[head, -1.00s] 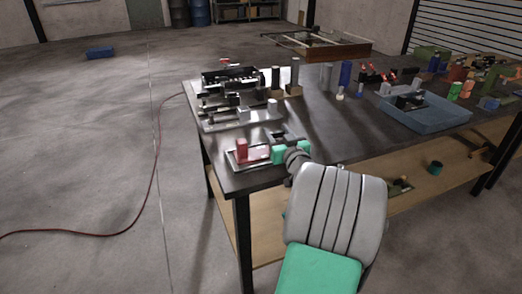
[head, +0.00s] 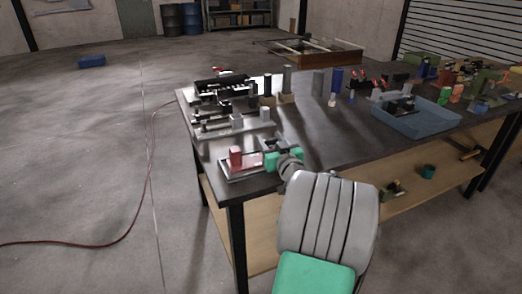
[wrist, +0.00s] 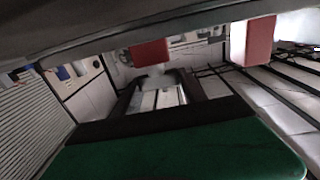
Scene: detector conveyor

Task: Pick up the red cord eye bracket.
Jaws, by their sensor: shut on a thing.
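The red cord eye bracket (head: 236,157) is at the near left corner of the dark table, in or just over a shallow light tray (head: 228,175). Its red block stands upright. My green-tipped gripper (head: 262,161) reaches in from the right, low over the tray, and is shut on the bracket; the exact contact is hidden. In the wrist view red parts of the bracket (wrist: 151,52) show at top middle and top right. I cannot tell whether the bracket touches the tray.
Behind the bracket stand grey fixtures (head: 235,122) and a black device (head: 221,87). A blue bin (head: 437,117) sits on the right of the table. The table's middle is mostly clear. A wooden shelf (head: 340,212) lies below. A red cable (head: 130,228) runs over the floor at left.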

